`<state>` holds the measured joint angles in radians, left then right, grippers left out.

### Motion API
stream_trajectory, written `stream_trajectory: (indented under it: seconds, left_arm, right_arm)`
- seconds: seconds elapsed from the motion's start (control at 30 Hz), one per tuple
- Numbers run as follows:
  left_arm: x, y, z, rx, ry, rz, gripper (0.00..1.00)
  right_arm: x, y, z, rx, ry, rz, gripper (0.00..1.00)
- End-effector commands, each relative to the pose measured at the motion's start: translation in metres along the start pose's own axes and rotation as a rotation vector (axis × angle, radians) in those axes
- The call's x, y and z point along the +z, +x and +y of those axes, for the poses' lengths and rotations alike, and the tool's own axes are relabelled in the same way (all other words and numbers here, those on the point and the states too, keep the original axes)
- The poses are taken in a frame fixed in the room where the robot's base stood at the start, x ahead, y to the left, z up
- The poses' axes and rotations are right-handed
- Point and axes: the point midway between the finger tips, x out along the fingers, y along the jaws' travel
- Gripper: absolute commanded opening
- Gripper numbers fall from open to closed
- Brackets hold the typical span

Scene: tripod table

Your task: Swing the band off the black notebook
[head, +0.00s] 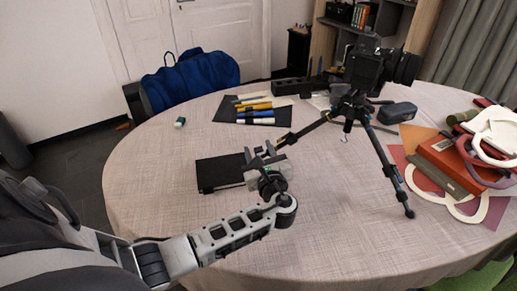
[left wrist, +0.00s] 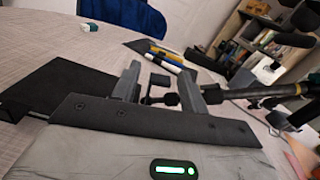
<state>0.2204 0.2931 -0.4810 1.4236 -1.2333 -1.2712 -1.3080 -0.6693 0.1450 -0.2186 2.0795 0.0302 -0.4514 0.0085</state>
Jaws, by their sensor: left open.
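The black notebook (head: 218,173) lies flat on the round table, left of my left gripper. It also shows at the left in the left wrist view (left wrist: 75,78). I cannot make out a separate band on it. My left gripper (head: 262,152) is open over the notebook's right end and hides part of it. In the left wrist view its two fingers (left wrist: 168,84) stand apart. A small dark piece and the end of a tripod leg show between or beyond them; I cannot tell whether they touch. My right gripper is not in view.
A black tripod (head: 385,160) with a camera (head: 370,68) stands right of the gripper, one leg reaching close to it. Markers (head: 255,108) lie on a dark mat behind. Red books (head: 450,160) and pale rings (head: 492,135) crowd the right. The front cloth (head: 340,225) is clear.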

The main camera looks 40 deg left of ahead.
Motion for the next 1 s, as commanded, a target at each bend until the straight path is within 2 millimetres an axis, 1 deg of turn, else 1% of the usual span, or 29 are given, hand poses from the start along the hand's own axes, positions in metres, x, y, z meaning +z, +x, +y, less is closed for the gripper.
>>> stream_trajectory:
  seconds: [0.03,0.13,0.4,0.47,0.5,0.53,0.8,1.0]
  left_arm:
    - [0.0005,0.0043,0.0,0.001,0.0,-0.001,0.44]
    - [0.0005,0.0081,0.0001,0.001,-0.001,-0.001,0.44]
    - [0.0003,0.0088,0.0002,0.001,0.0,0.0,0.44]
    - [0.0003,0.0087,0.0002,0.001,0.0,0.0,0.27]
    - [0.0003,0.0087,0.0002,0.001,0.0,0.0,0.16]
    - [0.0003,0.0086,0.0002,0.001,0.0,0.0,0.1]
    - [0.0006,0.0084,-0.001,0.001,0.01,0.0,0.11]
    - [0.001,0.0085,-0.0077,0.001,0.079,0.001,0.11]
  right_arm:
    - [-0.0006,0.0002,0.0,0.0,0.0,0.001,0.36]
    - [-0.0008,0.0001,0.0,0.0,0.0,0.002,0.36]
    - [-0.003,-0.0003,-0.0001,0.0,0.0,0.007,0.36]
    - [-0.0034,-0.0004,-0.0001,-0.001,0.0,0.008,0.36]
    - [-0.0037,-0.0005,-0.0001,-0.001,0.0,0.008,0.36]
    - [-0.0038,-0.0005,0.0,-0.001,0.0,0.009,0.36]
    - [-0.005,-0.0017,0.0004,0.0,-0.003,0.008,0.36]
    - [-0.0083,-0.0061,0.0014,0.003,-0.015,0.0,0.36]
